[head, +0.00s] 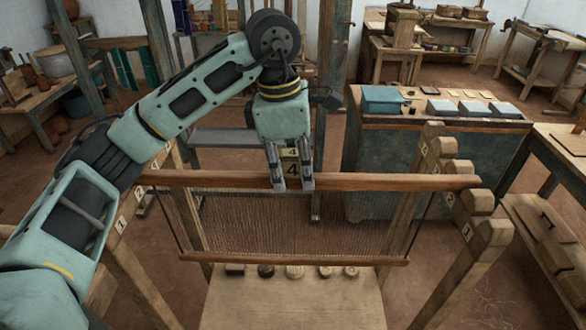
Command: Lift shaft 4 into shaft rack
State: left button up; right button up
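Shaft 4 (385,182) is a long brown wooden bar with a frame of thin heddle cords hanging down to a lower bar (330,260). It lies nearly level across the middle of the head view. A yellowish tag marked 4 (291,166) stands at its middle. My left gripper (291,184) comes from above, its two fingers on either side of the tag and closed on the shaft. The shaft rack has notched, numbered wooden rails at right (494,232) and left (118,222). The bar's ends overlap the rails; I cannot tell whether they touch. My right gripper is out of view.
A pale wooden bench (290,305) with several round weights stands below the shaft. Behind at right is a dark green cabinet (430,170) with a teal box (384,99) and grey blocks on top. Side tables stand at both edges; bare floor lies between.

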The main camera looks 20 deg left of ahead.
pick_arm(q)
jog(key=o, duration=0.5)
jog(key=shift+c, duration=0.2)
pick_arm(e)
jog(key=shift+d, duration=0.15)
pick_arm(q)
jog(key=r, duration=0.4)
jog(key=a+r, duration=0.1)
jog(key=r, duration=0.7)
jog(key=shift+s+a, duration=0.2)
jog(key=shift+r, duration=0.1)
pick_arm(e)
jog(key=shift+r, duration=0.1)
pick_arm(q)
notch_tip(320, 180, up, 7)
jog(key=p, duration=0.6)
jog(key=shift+s+a+p, duration=0.15)
jog(key=shift+a+p, duration=0.25)
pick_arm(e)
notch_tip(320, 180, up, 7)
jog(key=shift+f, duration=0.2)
